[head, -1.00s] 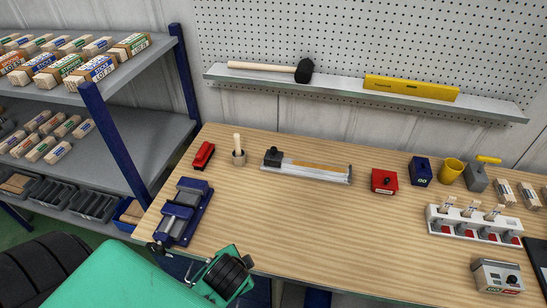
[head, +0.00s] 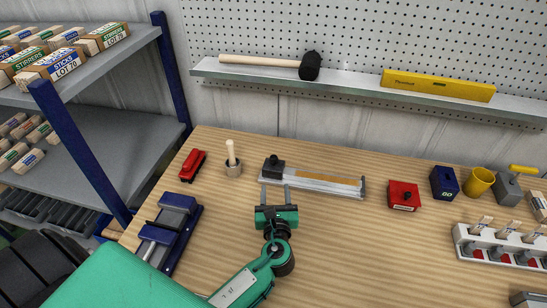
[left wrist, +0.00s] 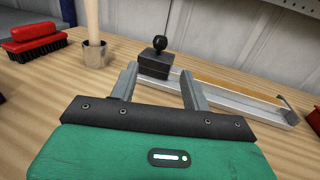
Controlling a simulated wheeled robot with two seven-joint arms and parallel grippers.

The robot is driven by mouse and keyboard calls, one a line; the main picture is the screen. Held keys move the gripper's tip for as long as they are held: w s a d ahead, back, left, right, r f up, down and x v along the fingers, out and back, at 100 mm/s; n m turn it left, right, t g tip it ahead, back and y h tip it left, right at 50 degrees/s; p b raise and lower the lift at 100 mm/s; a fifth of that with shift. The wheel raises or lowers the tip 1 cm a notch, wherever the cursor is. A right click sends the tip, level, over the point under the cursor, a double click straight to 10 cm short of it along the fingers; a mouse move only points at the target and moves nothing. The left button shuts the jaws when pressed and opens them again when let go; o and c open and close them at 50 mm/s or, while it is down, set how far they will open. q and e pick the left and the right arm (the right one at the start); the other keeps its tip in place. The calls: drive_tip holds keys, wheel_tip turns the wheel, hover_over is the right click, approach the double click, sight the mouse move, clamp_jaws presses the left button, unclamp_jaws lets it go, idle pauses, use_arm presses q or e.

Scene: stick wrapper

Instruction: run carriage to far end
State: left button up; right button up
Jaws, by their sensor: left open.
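The stick wrapper is a long light-grey rail (head: 305,188) with an orange-brown strip along its right part, lying on the bench. The black carriage (head: 273,167) with a round knob sits at its left end; it also shows in the left wrist view (left wrist: 155,64), with the rail (left wrist: 235,98) running off to the right. My left gripper (head: 274,192) is open, its two grey fingers pointing at the carriage from the near side. In the left wrist view the fingers (left wrist: 158,80) stand apart with nothing between them, and the carriage is beyond them. My right gripper is not seen.
A red brush (head: 193,165) and a metal cup with a wooden handle (head: 233,165) stand left of the rail. A blue vise (head: 171,228) is at the front left. A red box (head: 404,195) and blue box (head: 444,182) stand to the right. A shelf (head: 360,88) runs behind.

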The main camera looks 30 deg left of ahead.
sight(274, 162)
use_arm(q)
drive_tip(key=shift+w+a+r, duration=0.15)
drive_tip(key=shift+w, duration=0.25)
drive_tip(key=p+x, duration=0.1)
drive_tip(key=x, duration=0.3)
drive_tip(key=shift+w+a+r+p, duration=0.2)
drive_tip(key=shift+w+p, duration=0.05)
drive_tip(key=shift+p, duration=0.15)
drive_tip(key=p+x, duration=0.1)
drive_tip(key=x, duration=0.6)
drive_tip(key=shift+w+f, duration=0.15)
drive_tip(key=shift+f, duration=0.05)
drive_tip(key=shift+w+a+p, duration=0.2)
drive_tip(key=shift+w+p, duration=0.1)
drive_tip(key=shift+f, duration=0.1)
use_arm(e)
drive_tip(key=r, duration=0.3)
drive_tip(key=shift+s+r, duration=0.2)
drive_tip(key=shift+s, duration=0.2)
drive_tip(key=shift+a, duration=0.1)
use_arm(q)
drive_tip(key=c, duration=1)
clamp_jaws()
